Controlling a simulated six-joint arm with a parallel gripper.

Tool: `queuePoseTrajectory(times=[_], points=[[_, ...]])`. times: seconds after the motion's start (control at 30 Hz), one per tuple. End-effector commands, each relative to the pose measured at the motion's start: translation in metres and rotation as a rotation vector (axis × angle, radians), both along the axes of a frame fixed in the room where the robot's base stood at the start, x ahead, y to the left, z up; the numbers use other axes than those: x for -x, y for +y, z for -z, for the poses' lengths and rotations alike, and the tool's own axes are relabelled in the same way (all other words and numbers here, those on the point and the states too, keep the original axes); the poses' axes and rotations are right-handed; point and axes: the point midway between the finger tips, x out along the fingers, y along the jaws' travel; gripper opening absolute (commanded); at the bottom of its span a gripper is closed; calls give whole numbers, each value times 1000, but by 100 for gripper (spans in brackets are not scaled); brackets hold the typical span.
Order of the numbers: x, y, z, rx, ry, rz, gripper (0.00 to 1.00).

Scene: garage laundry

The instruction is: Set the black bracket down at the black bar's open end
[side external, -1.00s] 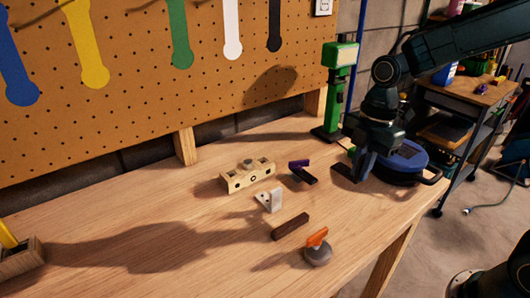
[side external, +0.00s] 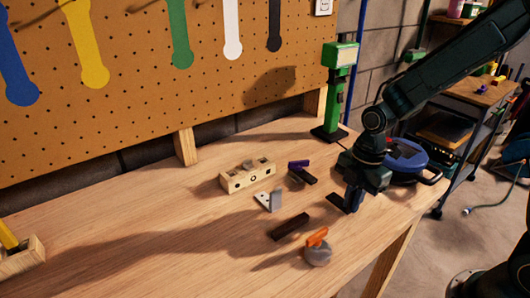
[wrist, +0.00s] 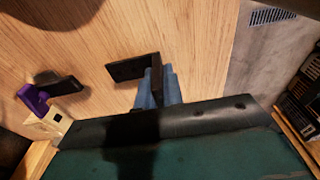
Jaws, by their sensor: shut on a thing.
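My gripper (side external: 354,200) is shut on the black bracket (side external: 338,201), an L-shaped piece. In the wrist view my blue fingers (wrist: 158,86) pinch its upright leg, and its flat leg (wrist: 128,68) points left. It is low over the right part of the bench; I cannot tell whether it touches the wood. The black bar (side external: 309,180) lies to the left of and behind my gripper, apart from the bracket. A purple bracket (side external: 299,164) is at its far left end; its near right end is bare. Both also show at the left of the wrist view, the bar (wrist: 66,86) and purple piece (wrist: 34,98).
A pale wooden block (side external: 235,181) with holes, a silver bracket (side external: 274,201), a dark brown bar (side external: 289,227) and an orange-handled grey round piece (side external: 317,251) stand nearby. A blue round object (side external: 405,157) and green post (side external: 333,110) are behind. The bench's left middle is clear.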

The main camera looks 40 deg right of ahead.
Motion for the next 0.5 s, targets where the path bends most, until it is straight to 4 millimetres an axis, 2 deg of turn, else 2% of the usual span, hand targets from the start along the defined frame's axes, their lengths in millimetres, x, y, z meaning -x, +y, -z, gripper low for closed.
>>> queuePoseTrajectory(times=[0.13,0.5], points=[[0,0,11,0,1,0,0],[0,0,14,0,-1,0,0]])
